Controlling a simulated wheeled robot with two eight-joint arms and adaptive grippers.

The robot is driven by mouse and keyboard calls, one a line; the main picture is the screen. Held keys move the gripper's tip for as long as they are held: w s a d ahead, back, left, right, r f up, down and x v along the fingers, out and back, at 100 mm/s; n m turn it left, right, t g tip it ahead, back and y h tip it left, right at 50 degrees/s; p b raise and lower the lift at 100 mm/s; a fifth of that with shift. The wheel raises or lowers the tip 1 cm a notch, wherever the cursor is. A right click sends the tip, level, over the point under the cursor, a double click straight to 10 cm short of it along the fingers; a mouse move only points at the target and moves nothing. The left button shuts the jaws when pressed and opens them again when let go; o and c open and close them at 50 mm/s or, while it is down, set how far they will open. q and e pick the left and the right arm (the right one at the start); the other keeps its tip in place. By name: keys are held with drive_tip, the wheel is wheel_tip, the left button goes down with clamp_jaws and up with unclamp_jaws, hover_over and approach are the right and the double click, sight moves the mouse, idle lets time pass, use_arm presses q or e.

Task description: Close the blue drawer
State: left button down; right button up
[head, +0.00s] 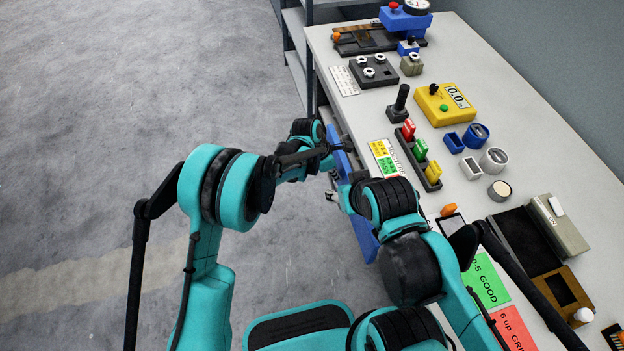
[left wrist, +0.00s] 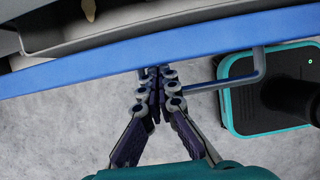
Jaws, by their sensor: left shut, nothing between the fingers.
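The blue drawer (head: 361,236) stands out from the left side of the workbench, partly hidden by my arms. In the left wrist view its blue front (left wrist: 80,72) crosses the top, with the open grey inside (left wrist: 60,32) showing behind it. A grey bar handle (left wrist: 258,66) sticks out from the front. My left gripper (head: 346,146) is at the drawer front. In the left wrist view, the left gripper (left wrist: 154,74) is shut and empty, its tips close to the front beside the handle; I cannot tell whether they touch.
The workbench (head: 465,55) holds a yellow meter box (head: 444,104), coloured switches (head: 419,150), small blue cups (head: 476,135) and a black joystick (head: 400,101). A grey shelf rack (head: 294,35) stands beyond. The floor (head: 110,90) left of the bench is clear.

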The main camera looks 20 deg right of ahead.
use_arm(q)
drive_tip(key=d, duration=0.7)
drive_tip(key=shift+d, duration=0.15)
drive_tip(key=shift+d+r, duration=0.1)
